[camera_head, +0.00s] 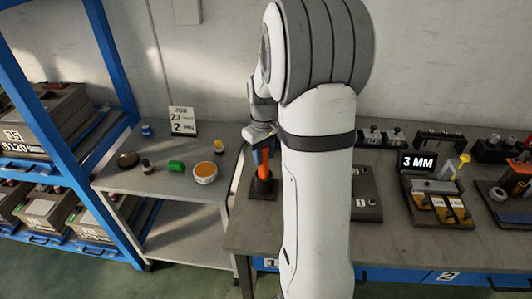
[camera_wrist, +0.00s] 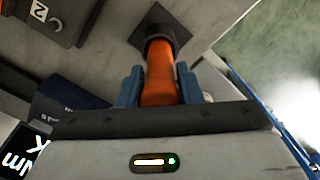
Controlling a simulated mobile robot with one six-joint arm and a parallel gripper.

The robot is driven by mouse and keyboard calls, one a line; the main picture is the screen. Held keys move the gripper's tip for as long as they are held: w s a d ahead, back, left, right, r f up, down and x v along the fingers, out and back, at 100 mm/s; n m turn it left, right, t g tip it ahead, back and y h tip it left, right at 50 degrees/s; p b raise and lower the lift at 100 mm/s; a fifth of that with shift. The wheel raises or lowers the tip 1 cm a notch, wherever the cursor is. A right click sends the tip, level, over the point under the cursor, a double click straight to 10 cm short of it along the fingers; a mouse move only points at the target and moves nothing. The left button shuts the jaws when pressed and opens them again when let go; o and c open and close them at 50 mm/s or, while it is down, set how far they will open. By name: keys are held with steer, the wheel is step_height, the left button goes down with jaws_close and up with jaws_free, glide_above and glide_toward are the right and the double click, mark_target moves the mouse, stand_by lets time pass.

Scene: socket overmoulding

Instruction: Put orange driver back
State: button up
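The orange driver (camera_head: 264,164) stands upright at the left end of the workbench, its lower end in a dark holder (camera_head: 263,188). In the wrist view the orange handle (camera_wrist: 159,75) runs into the round collar of the holder's square base (camera_wrist: 178,31). My gripper (camera_head: 263,149) is above the holder, around the upper handle. Its blue fingers (camera_wrist: 160,84) lie on both sides of the handle with no clear gap, so it looks shut on the driver. The driver's tip is hidden inside the holder.
My arm hides the middle of the bench. Right of it are a grey fixture block (camera_head: 366,206) and a tray with the 3 MM sign (camera_head: 417,162). A side table at left bears a white bowl (camera_head: 205,172), a green part (camera_head: 176,167) and a job card (camera_head: 183,121).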

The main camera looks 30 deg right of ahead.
steer(key=o, duration=0.4)
steer(key=shift+c, duration=0.2)
step_height(320, 180, up, 11)
steer(key=shift+f, duration=0.1)
steer(key=shift+a+r, duration=0.1)
steer(key=shift+r, duration=0.65)
steer(key=s+a+f+m+t, duration=0.1)
steer(key=s+a, duration=0.5)
steer(key=s, duration=0.3)
steer(key=s+a+f+m+t, duration=0.1)
steer(key=s+a+f, duration=0.1)
steer(key=s+a, duration=0.5)
steer(key=s, duration=0.3)
steer(key=shift+a+t, duration=0.2)
steer(key=shift+t, duration=0.2)
steer(key=shift+f, duration=0.1)
